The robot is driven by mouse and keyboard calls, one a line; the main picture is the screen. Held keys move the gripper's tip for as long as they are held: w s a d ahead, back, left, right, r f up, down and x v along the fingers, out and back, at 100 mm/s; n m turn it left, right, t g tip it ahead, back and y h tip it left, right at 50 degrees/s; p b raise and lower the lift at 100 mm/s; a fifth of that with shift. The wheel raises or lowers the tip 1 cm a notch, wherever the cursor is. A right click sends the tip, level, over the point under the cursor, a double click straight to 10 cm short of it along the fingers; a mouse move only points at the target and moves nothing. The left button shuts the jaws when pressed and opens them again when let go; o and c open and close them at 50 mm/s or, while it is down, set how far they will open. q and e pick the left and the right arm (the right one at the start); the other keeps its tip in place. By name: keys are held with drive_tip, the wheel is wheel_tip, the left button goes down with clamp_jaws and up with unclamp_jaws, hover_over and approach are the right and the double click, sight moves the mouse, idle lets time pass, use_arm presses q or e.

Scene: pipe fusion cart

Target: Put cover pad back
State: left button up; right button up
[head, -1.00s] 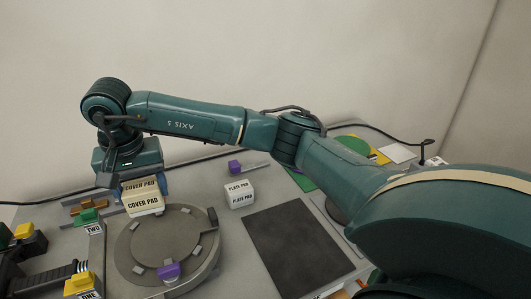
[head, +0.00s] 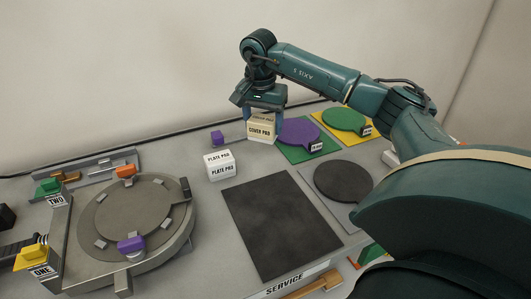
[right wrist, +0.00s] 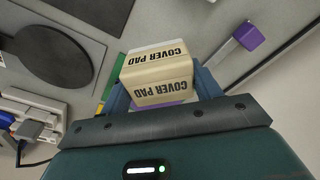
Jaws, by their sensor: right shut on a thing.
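The cover pad (head: 261,131) is a cream block with "COVER PAD" printed on its faces. It also shows in the right wrist view (right wrist: 157,78), between my gripper's fingers. My right gripper (head: 264,112) is shut on it from above, near the back of the table, left of the purple disc. Whether the pad touches the table I cannot tell. The white plate pad (head: 221,165) stands to its left and nearer the front. My left gripper is not in view.
A purple disc (head: 299,131) on a green mat and a green disc (head: 344,118) on a yellow mat lie right of the pad. A dark square mat (head: 280,225) lies in front. A round grey fixture (head: 135,220) is at left. A purple block (head: 217,138) stands near the back.

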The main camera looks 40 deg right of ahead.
sight(261, 121)
wheel_tip(261, 121, down, 8)
drive_tip(key=shift+a+r, duration=0.1)
drive_tip(key=shift+r, duration=0.1)
drive_tip(key=shift+f, duration=0.1)
drive_tip(key=shift+f, duration=0.1)
drive_tip(key=o, duration=1)
drive_tip(key=shift+o, duration=0.2)
drive_tip(key=r, duration=0.7)
drive_tip(key=a+r, duration=0.1)
drive_tip(key=r, duration=0.3)
drive_tip(key=shift+s+a+r, duration=0.1)
drive_tip(key=shift+s+r, duration=0.05)
drive_tip(key=shift+s, duration=0.1)
drive_tip(key=shift+r, duration=0.5)
